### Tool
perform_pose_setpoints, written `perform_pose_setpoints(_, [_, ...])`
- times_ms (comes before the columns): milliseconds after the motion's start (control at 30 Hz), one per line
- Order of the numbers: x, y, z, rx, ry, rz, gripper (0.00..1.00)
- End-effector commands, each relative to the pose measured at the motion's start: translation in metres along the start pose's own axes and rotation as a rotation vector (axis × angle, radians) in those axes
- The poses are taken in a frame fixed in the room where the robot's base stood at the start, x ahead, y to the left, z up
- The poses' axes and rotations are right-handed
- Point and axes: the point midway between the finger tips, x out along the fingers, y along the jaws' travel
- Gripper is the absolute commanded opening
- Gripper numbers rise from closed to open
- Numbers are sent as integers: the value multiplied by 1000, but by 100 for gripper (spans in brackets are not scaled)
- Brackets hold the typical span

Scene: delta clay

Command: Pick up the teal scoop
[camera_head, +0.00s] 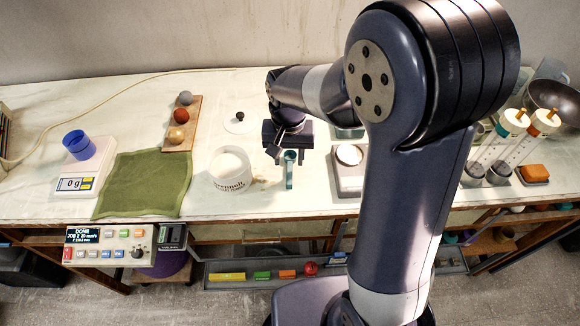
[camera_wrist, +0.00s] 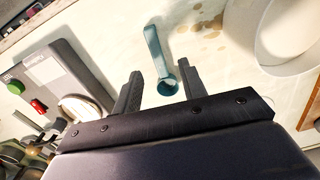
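The teal scoop (camera_head: 289,170) lies on the pale worktop between a white tub and a small grey scale. In the wrist view the scoop (camera_wrist: 153,45) has its handle pointing away and its round bowl near the fingers. My gripper (camera_head: 286,156) is low above the scoop's bowl end. In the wrist view my gripper (camera_wrist: 160,84) is open, with the bowl showing between the two fingers, closer to the right one. I cannot tell whether a finger touches the bowl.
The white tub (camera_head: 230,182) stands just left of the scoop. A grey scale (camera_head: 348,184) with a round pan is just right. A green cloth (camera_head: 145,184), a scale with a blue cup (camera_head: 78,145) and a wooden board with balls (camera_head: 187,108) lie further left. Syringe-like tubes (camera_head: 512,145) stand at right.

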Motion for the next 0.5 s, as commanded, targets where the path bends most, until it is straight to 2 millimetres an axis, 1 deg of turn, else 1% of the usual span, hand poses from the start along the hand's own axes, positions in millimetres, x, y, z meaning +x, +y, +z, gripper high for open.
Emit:
perform_pose_setpoints(200, [31,1,-1,0,-6,2,40])
perform_pose_setpoints(300, [40,1,-1,0,-3,1,40])
perform_pose_setpoints(400, [45,1,-1,0,-3,1,40])
perform_pose_setpoints(500, [45,1,-1,0,-2,1,40])
